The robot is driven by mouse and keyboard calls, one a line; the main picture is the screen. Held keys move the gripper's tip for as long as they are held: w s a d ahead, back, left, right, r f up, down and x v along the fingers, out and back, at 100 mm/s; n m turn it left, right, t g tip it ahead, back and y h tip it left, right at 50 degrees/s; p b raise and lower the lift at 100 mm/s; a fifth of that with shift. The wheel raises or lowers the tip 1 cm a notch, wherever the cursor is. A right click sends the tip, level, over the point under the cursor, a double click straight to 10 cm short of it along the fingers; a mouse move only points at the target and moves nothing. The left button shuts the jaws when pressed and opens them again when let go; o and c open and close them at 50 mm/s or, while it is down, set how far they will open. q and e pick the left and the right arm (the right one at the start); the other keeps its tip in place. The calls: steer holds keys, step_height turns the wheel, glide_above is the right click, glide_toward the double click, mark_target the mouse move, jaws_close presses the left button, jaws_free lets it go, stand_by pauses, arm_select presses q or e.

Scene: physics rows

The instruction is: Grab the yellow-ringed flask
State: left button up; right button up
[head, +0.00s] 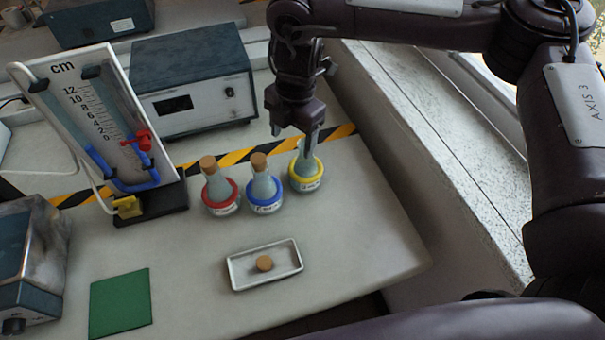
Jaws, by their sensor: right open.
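The yellow-ringed flask (306,174) stands upright at the right end of a row of flasks on the bench. My left gripper is not in view.
A white tray (238,282) with a cork (264,263) lies in front of the flasks. A manometer board (105,125), an instrument box (195,85) and a green mat (120,303) stand or lie leftward. The bench is clear to the right, up to its edge.

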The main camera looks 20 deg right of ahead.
mark_target(306, 164)
steer(key=d, duration=0.1)
steer(key=w+d+b, duration=0.1)
steer(key=d+m, duration=0.1)
steer(key=shift+w+d+f+h, duration=0.25)
steer(key=shift+w+f+h, duration=0.05)
steer(key=shift+w+h, duration=0.1)
steer(key=shift+d, duration=0.25)
steer(key=shift+s+f, duration=0.3)
steer(key=shift+f, duration=0.35)
steer(key=f, duration=0.1)
steer(key=f+p, duration=0.1)
steer(key=f, duration=0.2)
steer(key=shift+s+a+f+p, duration=0.15)
steer(key=shift+a+f+p, duration=0.15)
steer(key=shift+a+f, duration=0.05)
steer(key=shift+f, duration=0.65)
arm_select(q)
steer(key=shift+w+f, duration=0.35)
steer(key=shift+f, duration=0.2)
arm_select(e)
steer(key=c, duration=1.5)
steer(key=shift+r, duration=0.15)
